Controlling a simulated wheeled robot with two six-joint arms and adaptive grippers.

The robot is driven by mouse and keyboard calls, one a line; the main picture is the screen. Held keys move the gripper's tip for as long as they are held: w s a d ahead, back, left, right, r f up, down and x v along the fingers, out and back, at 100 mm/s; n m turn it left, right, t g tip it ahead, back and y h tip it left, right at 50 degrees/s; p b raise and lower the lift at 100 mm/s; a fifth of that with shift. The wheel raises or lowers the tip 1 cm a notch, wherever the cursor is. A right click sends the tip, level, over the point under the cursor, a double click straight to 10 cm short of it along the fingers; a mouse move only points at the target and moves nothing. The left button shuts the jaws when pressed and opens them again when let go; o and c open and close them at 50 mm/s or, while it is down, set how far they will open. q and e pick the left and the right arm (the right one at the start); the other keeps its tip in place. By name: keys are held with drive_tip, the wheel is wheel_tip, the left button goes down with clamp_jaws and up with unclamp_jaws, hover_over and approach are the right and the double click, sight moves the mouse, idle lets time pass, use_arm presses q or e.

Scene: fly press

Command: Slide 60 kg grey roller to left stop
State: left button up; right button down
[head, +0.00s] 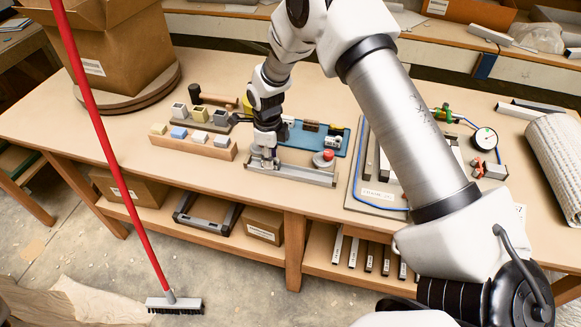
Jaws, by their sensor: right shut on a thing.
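A low grey metal rail (300,174) lies along the front of the workbench, below the middle of the head view. My right gripper (263,162) points down at the left part of this rail and is shut on a small grey piece there, which looks like the grey roller. The fingers cover most of that piece, so its shape and any label are hidden. It sits near the rail's left end; I cannot tell whether it touches the left stop. My left gripper is not in view.
A wooden block (190,147) with several coloured pieces stands close to the left. A red-topped round part (327,157) is just right of the gripper. A blue tray (340,150) lies behind. A gauge (485,138) and white roll (556,160) are at right. A broom (110,160) leans at left.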

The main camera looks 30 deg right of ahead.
drive_tip(key=shift+w+a, duration=0.65)
drive_tip(key=shift+w, duration=0.05)
drive_tip(key=shift+w+a, duration=0.55)
drive_tip(key=shift+w, duration=0.15)
drive_tip(key=c, duration=0.9)
unclamp_jaws()
drive_tip(key=shift+c, duration=1.5)
wheel_tip(320, 180, up, 7)
drive_tip(key=p, duration=0.6)
